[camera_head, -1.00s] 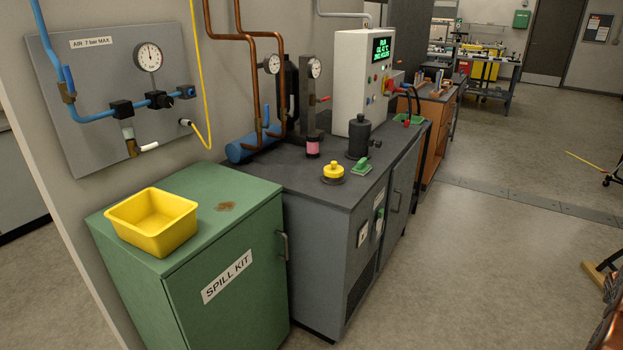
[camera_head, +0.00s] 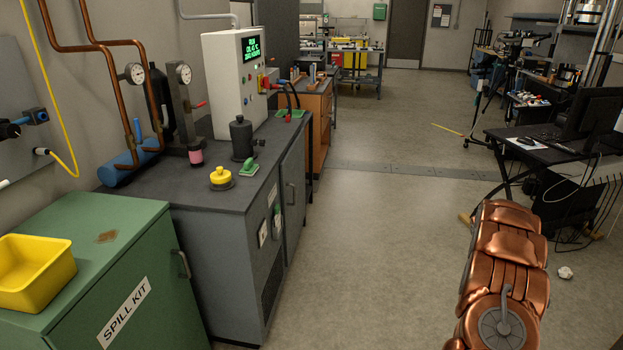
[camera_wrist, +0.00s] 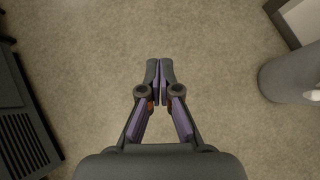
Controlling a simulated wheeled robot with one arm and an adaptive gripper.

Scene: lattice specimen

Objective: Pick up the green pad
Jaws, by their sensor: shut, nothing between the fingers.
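A small green pad (camera_head: 249,169) with a raised part on top lies near the front edge of the dark grey bench top, right of a yellow round-knobbed item (camera_head: 221,178). A second flat green piece (camera_head: 291,114) lies farther back on the bench, with dark items on it. My gripper (camera_wrist: 159,68) shows in the wrist view, its fingertips together and empty above bare floor. The head view shows my copper arm at lower right, but not the fingers. No green pad shows in the wrist view.
The grey bench (camera_head: 200,192) also holds a black bottle (camera_head: 241,140) and a control box (camera_head: 228,85). A green spill-kit cabinet (camera_head: 160,290) with a yellow tub (camera_head: 35,285) stands at left. A desk (camera_head: 535,148) is at right. Open floor lies between.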

